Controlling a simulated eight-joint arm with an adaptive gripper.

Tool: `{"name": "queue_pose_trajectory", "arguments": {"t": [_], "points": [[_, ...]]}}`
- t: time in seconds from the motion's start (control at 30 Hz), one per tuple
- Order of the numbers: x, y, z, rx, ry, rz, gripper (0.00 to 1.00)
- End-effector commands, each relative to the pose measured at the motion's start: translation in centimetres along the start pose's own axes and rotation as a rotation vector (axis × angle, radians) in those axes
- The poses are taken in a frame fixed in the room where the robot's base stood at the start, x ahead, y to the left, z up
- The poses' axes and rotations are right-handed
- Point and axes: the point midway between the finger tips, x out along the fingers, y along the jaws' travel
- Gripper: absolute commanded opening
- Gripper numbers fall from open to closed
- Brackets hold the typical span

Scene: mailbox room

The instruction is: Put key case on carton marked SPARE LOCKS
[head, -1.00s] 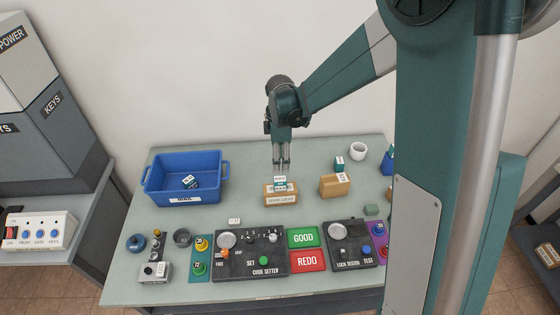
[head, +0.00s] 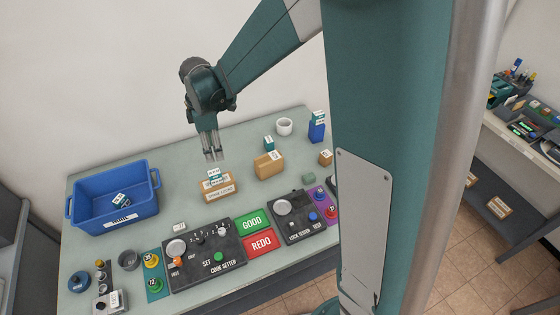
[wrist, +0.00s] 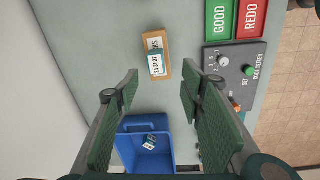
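The carton marked SPARE LOCKS (head: 220,190) is a low tan box on the grey-green table, behind the code setter. A small teal key case (head: 214,178) with white labels rests on top of it. In the wrist view the case (wrist: 156,65) overlaps one side of the carton (wrist: 166,44). My gripper (head: 213,156) points down above the case and is apart from it. In the wrist view its fingers (wrist: 160,90) are spread wide with nothing between them.
A blue MAIL bin (head: 118,223) holding a small labelled case stands left. The code setter (head: 205,255) and GOOD (head: 252,223) and REDO (head: 261,243) pads lie in front.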

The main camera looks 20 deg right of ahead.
Motion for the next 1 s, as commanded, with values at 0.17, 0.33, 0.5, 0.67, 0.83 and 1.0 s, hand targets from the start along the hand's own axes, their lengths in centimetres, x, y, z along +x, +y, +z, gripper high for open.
{"name": "queue_pose_trajectory", "arguments": {"t": [0.17,0.33,0.5,0.67,0.83,1.0], "points": [[-3.0,-1.5,1.6,0.107,0.015,0.041,0.39],[-5.5,-3.0,3.1,0.212,0.033,0.078,0.39],[-7.8,-4.7,4.5,0.316,0.053,0.114,0.39],[-9.7,-6.3,5.9,0.413,0.076,0.148,0.39],[-11.5,-8.1,7.3,0.517,0.102,0.182,0.39],[-13.0,-10.1,8.6,0.618,0.131,0.213,0.39]]}}
